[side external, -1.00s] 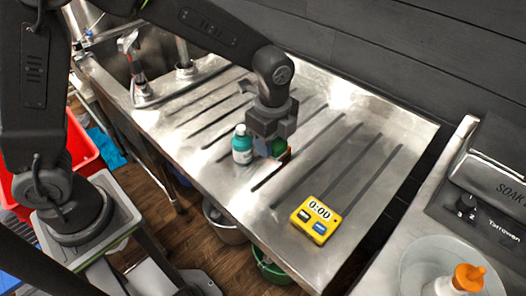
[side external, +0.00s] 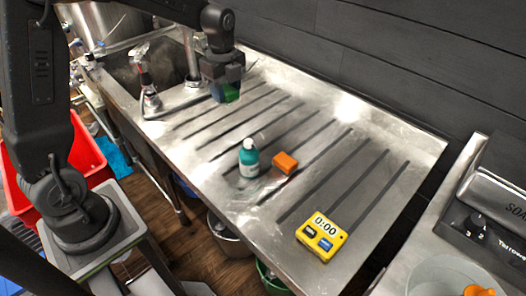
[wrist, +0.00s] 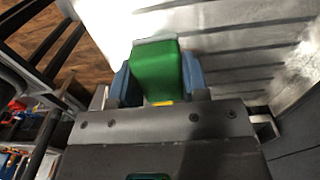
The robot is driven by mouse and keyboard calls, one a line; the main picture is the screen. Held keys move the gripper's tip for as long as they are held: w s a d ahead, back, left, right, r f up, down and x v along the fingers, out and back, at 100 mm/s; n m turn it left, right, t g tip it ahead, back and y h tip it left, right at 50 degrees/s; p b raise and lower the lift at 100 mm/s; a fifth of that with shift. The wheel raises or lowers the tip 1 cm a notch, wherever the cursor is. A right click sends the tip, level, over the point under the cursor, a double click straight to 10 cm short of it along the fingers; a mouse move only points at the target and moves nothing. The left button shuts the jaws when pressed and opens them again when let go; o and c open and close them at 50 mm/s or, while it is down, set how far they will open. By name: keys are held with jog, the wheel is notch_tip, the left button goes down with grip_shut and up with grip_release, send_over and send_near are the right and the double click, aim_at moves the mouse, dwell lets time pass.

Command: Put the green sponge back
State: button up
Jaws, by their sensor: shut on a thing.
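The green sponge (side external: 232,92) is in my gripper (side external: 225,92), which is shut on it above the far left part of the steel drainboard (side external: 330,112), near the sink. In the wrist view the sponge (wrist: 158,70) sits between the two blue fingers of my gripper (wrist: 157,82). Whether the sponge touches the steel below cannot be told from these frames.
An orange block (side external: 285,163) lies beside a teal bottle (side external: 249,158) mid-drainboard. A yellow timer (side external: 321,235) lies near the front right. A spray bottle (side external: 146,78) and a tap (side external: 192,60) stand by the sink basin (side external: 140,65).

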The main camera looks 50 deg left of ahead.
jog(key=shift+s+a+f, duration=0.1)
jog(key=shift+a+f, duration=0.2)
jog(key=shift+a, duration=0.3)
jog(key=shift+s+a+f, duration=0.1)
jog(key=shift+a+f, duration=0.15)
jog(key=shift+a, duration=0.3)
notch_tip(320, 180, down, 4)
send_over(263, 152)
notch_tip(263, 152, down, 7)
jog(key=shift+r, duration=0.1)
jog(key=shift+f, duration=2.1)
jog(key=shift+f, duration=0.15)
jog(key=o, duration=0.9)
notch_tip(263, 152, up, 12)
jog(key=shift+r, duration=0.25)
